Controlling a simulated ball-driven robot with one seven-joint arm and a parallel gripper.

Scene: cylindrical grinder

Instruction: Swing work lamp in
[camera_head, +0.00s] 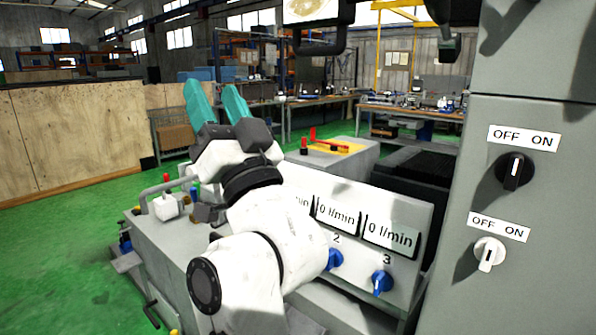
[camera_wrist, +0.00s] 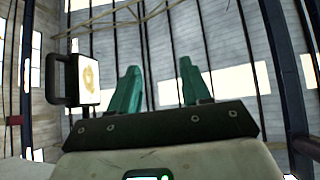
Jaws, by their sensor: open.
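The work lamp (camera_head: 314,12) shows at the top of the head view, cut off by the upper edge. It has a pale face with a yellowish patch and a black bar handle (camera_head: 320,47) below. In the wrist view the lamp (camera_wrist: 89,82) is at the left, with its black handle (camera_wrist: 53,80) on its left side. My gripper (camera_head: 211,92) has two teal fingers pointing up, spread apart and empty. It is below and left of the lamp in the head view. In the wrist view the gripper (camera_wrist: 160,72) is right of the lamp, not touching it.
A grey cabinet (camera_head: 540,275) with a black OFF/ON switch (camera_head: 515,171) and a white one (camera_head: 489,253) stands at the right. A sloped panel (camera_head: 350,240) with flow displays and blue knobs (camera_head: 382,283) is beside my arm. Open green floor (camera_head: 60,250) lies left.

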